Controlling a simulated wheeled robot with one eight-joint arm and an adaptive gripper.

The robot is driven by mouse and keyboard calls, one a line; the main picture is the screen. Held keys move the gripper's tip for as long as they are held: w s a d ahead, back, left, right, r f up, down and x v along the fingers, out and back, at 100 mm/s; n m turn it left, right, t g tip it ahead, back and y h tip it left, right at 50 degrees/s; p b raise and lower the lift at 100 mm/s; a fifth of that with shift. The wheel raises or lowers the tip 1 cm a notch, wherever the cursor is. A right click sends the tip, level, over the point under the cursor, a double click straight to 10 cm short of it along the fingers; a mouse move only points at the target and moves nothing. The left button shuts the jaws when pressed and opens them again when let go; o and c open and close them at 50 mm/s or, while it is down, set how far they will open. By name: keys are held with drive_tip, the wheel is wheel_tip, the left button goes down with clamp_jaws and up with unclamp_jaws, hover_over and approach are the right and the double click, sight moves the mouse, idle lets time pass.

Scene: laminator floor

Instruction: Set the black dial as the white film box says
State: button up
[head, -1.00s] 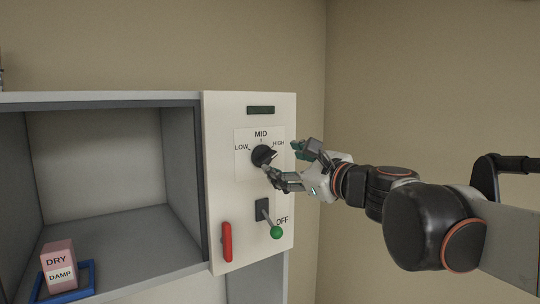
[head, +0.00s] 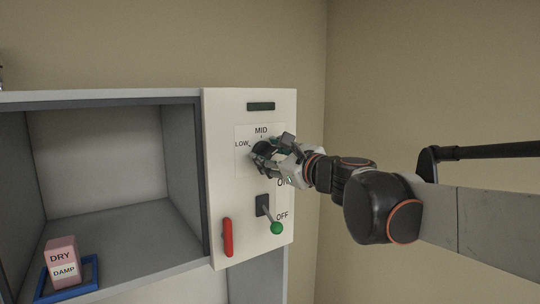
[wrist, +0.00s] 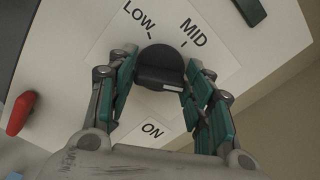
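The black dial (wrist: 158,62) is on the white panel, under the word MID and beside LOW. In the wrist view its white mark is on the lower right part of its face, turned away from LOW and MID. My gripper (head: 262,159) is at the dial, with its fingers (wrist: 160,80) apart, one on each side of it. I cannot tell whether the fingers touch it. The HIGH label is hidden by my gripper. No white film box is in view; a pink box (head: 61,252) with the words DRY and DAMP stands at the lower left.
Below the dial is a green-knobbed lever (head: 277,228) beside OFF; ON is partly covered in the head view. A red handle (head: 227,237) is on the panel's lower left. The pink box stands in a blue tray (head: 92,275) in the open grey bay (head: 140,232).

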drive_tip(key=c, duration=0.3)
drive_tip(key=shift+n, duration=0.4)
drive_tip(key=n+b, duration=0.1)
drive_tip(key=n, duration=0.2)
drive_tip(key=shift+f, duration=0.1)
drive_tip(key=n+b, duration=0.1)
drive_tip(key=n, duration=0.3)
drive_tip(key=n+b, duration=0.1)
drive_tip(key=n, duration=0.2)
drive_tip(key=shift+f+n, duration=0.1)
drive_tip(key=shift+n, duration=0.3)
drive_tip(key=n+b, duration=0.1)
drive_tip(key=n, duration=0.5)
drive_tip(key=shift+f, duration=0.1)
drive_tip(key=n+b, duration=0.1)
drive_tip(key=n, duration=0.5)
drive_tip(key=shift+n, duration=0.3)
